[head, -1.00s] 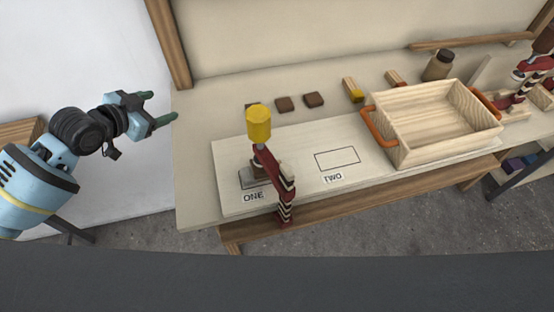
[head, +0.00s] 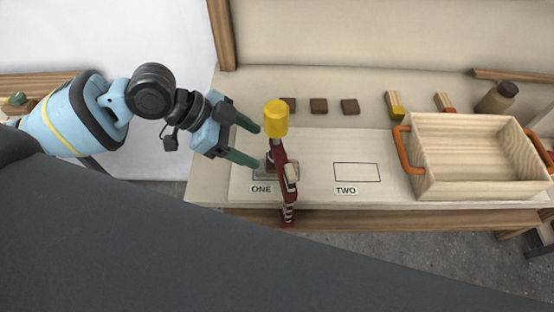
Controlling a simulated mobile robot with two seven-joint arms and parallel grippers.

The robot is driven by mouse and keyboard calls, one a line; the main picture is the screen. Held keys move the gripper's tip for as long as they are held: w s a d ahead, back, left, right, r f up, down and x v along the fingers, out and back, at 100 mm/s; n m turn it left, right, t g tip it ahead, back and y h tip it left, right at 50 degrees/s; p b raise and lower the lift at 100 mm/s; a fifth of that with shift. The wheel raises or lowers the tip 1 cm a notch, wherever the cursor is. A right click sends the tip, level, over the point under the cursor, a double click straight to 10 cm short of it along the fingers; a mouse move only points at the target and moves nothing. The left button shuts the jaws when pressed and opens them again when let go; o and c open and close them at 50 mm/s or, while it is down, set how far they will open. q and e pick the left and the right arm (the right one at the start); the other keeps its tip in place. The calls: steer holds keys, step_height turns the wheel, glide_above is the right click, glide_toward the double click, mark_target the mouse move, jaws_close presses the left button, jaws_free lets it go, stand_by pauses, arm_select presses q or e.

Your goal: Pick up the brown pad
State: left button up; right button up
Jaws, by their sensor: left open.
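Three small brown pads lie in a row along the back of the bench: a left one (head: 290,104), partly behind a yellow cylinder, a middle one (head: 319,106) and a right one (head: 350,106). A brown piece also shows on a grey plate (head: 262,176) at the box marked ONE, partly hidden by a red figure. My left gripper (head: 256,146) is open and empty, its two green fingers pointing right. In the picture it is left of and below the pad row, beside the yellow cylinder. My right gripper is not in view.
The red jointed figure (head: 283,194) topped by the yellow cylinder (head: 276,118) stands upright near the bench front. The rectangle marked TWO (head: 356,172) is empty. A wooden crate (head: 470,190) with orange handles, two blocks and a brown jar (head: 498,97) are to the right.

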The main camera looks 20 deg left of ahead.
mark_target(267, 160)
arm_select(q)
steer(key=shift+s+x, duration=0.2)
steer(key=shift+x, duration=0.9)
steer(key=shift+s+x, duration=0.2)
steer(key=shift+x, duration=0.95)
steer(key=shift+w+d+f+p, duration=0.15)
steer(key=shift+d+f+p, duration=0.2)
steer(key=shift+f, duration=0.25)
steer(key=shift+c, duration=0.3)
steer(key=c, duration=1)
